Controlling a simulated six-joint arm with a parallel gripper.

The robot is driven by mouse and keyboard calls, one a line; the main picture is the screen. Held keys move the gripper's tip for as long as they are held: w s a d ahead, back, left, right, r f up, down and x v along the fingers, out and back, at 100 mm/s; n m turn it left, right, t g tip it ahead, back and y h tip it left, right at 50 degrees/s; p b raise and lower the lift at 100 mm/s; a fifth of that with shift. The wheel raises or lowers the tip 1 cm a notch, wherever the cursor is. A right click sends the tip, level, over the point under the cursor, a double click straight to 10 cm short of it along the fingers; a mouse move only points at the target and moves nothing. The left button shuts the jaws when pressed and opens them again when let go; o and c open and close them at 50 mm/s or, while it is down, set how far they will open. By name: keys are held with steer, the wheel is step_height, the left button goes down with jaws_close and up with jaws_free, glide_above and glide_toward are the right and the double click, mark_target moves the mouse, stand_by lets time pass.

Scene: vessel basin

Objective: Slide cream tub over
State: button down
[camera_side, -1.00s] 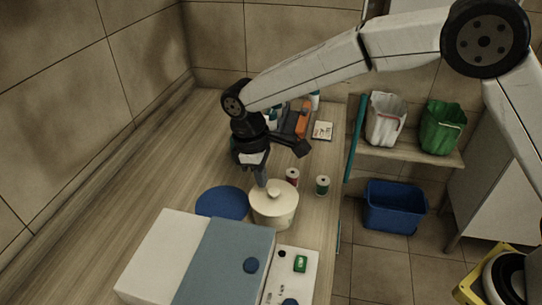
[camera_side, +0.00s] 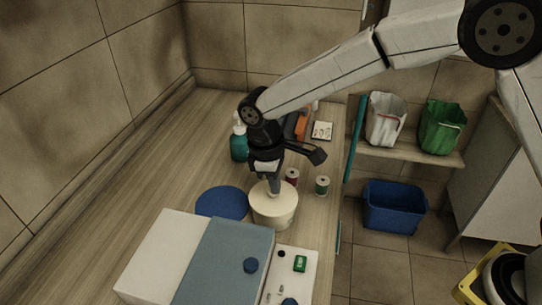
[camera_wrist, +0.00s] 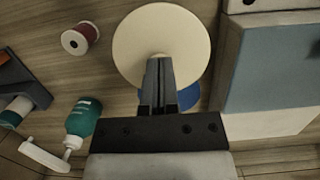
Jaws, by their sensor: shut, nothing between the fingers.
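The cream tub (camera_side: 273,212) stands upright on the counter, with its round pale lid on top. The lid fills the upper middle of the wrist view (camera_wrist: 190,38). My gripper (camera_side: 275,190) points down with its fingers together and empty. Its fingertips overlap the far part of the lid, and the lid's knob is hidden behind them. In the wrist view the fingertips (camera_wrist: 159,62) reach over the lid near its middle. I cannot tell whether they touch it. A flat blue disc (camera_side: 220,203) lies on the counter left of the tub and also shows in the wrist view (camera_wrist: 188,97).
A white and blue-grey box (camera_side: 230,262) stands close in front of the tub. A red spool (camera_side: 292,177) and a green spool (camera_side: 323,186) stand behind and to the right. A teal pump bottle (camera_side: 239,147) is farther back. The counter's left side is clear.

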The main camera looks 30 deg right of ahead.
steer(key=shift+f, duration=0.35)
steer(key=w+a, duration=0.9)
stand_by(0.7)
steer(key=shift+w+a+f, duration=0.1)
steer(key=shift+r, duration=0.85)
steer(key=shift+w+r, duration=0.1)
step_height(320, 180, up, 7)
steer(key=a, duration=0.1)
steer(key=shift+w+r, duration=0.15)
steer(key=shift+w, duration=0.3)
steer(key=shift+d, duration=0.15)
